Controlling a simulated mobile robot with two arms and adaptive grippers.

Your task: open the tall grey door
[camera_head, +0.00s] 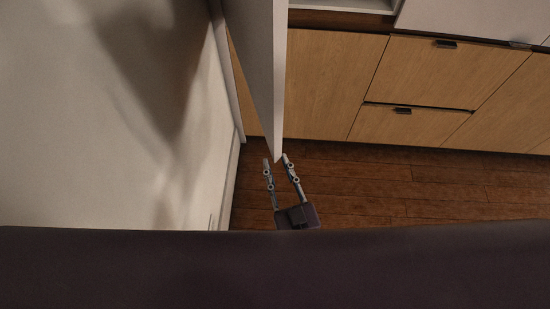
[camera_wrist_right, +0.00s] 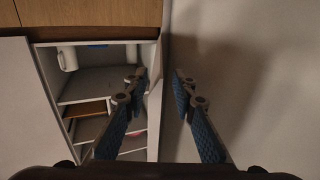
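The tall grey door (camera_head: 264,60) stands swung open in the head view, seen nearly edge-on, pointing down toward my right gripper. My right gripper (camera_head: 275,161) is open, with its two fingers apart at the door's near end. In the right wrist view the grey door (camera_wrist_right: 155,100) shows as a narrow upright strip behind the gap between the spread fingers (camera_wrist_right: 158,82). I cannot tell whether either finger touches it. Left of the door, the open cabinet interior (camera_wrist_right: 100,80) shows shelves. My left gripper is not in view.
A pale wall (camera_head: 130,120) lies close left of the door. Wooden drawers with dark handles (camera_head: 402,111) stand to the right. The wooden floor (camera_head: 400,180) is clear there. A white mug (camera_wrist_right: 68,58) sits on the cabinet's upper shelf.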

